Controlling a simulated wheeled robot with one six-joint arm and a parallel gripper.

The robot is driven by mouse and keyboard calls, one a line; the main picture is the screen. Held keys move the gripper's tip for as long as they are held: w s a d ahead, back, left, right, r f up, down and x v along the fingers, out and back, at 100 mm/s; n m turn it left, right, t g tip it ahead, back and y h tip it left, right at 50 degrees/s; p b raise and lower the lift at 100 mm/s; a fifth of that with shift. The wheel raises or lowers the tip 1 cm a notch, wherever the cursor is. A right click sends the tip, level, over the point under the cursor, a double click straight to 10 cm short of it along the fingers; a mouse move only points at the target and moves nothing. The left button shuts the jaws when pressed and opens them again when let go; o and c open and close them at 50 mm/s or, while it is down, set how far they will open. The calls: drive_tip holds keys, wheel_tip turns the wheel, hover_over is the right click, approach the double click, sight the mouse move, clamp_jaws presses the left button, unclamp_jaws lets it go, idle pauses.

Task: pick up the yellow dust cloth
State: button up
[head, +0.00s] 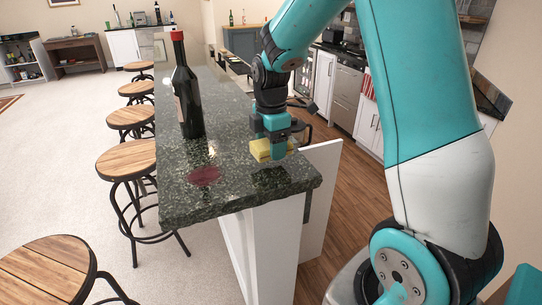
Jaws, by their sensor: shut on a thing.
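The yellow dust cloth (259,150) is a small folded yellow piece in the head view, near the right edge of the bar counter. My gripper (272,147) points down and is shut on it. The cloth appears raised a little above the counter, with a dark shadow on the stone below it. Part of the cloth is hidden behind the gripper's fingers.
A dark wine bottle (187,95) with a red top stands on the green stone counter (222,192), left of my gripper. A dark red patch (204,175) lies on the near part. Several wooden stools (128,160) line the left side.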

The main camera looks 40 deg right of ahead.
wheel_tip(320, 180, up, 16)
drive_tip(key=b, duration=0.1)
drive_tip(key=shift+r+b, duration=0.25)
drive_tip(key=shift+b, duration=0.1)
